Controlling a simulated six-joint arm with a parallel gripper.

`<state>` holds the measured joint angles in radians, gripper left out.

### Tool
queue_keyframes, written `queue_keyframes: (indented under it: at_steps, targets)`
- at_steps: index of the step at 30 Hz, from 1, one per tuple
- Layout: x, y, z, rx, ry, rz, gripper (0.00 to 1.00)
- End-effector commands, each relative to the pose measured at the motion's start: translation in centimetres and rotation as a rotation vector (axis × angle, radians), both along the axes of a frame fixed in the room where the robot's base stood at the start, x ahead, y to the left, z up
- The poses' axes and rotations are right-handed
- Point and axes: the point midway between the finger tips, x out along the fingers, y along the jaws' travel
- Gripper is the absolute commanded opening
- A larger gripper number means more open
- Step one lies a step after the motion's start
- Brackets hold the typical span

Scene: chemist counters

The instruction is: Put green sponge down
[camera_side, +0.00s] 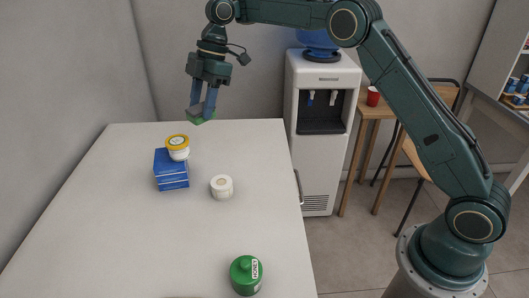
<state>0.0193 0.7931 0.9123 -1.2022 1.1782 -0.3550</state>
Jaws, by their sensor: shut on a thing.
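My gripper (203,109) is above the far part of the white table (110,210), near its back edge. It points down and is shut on the green sponge (197,121). Only a small green part of the sponge shows below the fingertips. I cannot tell from this view whether the sponge touches the table or hangs a little above it.
A blue box stack (171,172) carries a yellow-lidded jar (178,147). A white jar (221,187) stands to its right. A green honey jar (243,276) stands at the front. The table's left side is clear. A water cooler (322,130) stands beyond the table's right edge.

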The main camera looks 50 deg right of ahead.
Motion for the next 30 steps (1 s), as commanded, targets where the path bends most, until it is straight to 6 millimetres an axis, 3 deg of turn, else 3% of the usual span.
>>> queue_keyframes:
  at_steps: [1, 12, 18, 24, 30]
  targets:
    - [0.8, -2.1, 0.0, 0.001, -0.002, -0.063, 0.19]
    - [4.3, -15.7, 0.1, 0.01, -0.007, -0.479, 0.19]
    - [4.8, -21.4, 0.2, 0.019, -0.009, -0.642, 0.19]
    - [4.8, -23.9, 0.3, 0.023, -0.011, -0.719, 0.19]
    - [4.8, -24.3, 0.3, 0.024, -0.011, -0.731, 0.19]
